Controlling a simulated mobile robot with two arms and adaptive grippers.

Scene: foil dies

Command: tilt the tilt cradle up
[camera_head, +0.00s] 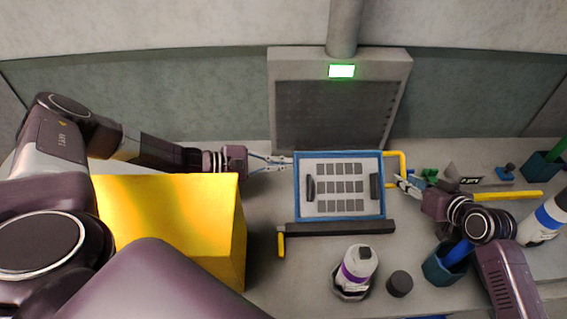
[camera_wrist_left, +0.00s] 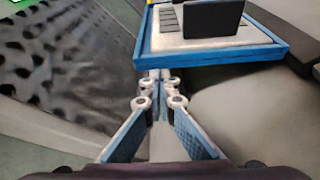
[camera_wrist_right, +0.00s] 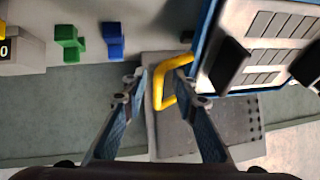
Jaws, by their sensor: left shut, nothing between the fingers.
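The tilt cradle is a pale plate in a blue frame (camera_head: 339,154) at the centre of the head view. It carries a grid of small grey squares and two dark blocks. A yellow handle (camera_head: 405,163) sticks out of its right side and also shows in the right wrist view (camera_wrist_right: 158,92). My right gripper (camera_head: 402,184) is open, with the handle between its spread fingers. I cannot tell whether they touch it. My left gripper (camera_head: 288,160) is shut and empty, its tips close to the cradle's left edge; contact is unclear.
A grey perforated panel (camera_head: 300,115) with a green-lit display stands behind the cradle. A dark bar (camera_head: 345,229) with a yellow lever lies in front. A purple-banded bottle (camera_head: 356,268) stands nearer. A large yellow box (camera_head: 245,230) blocks the left.

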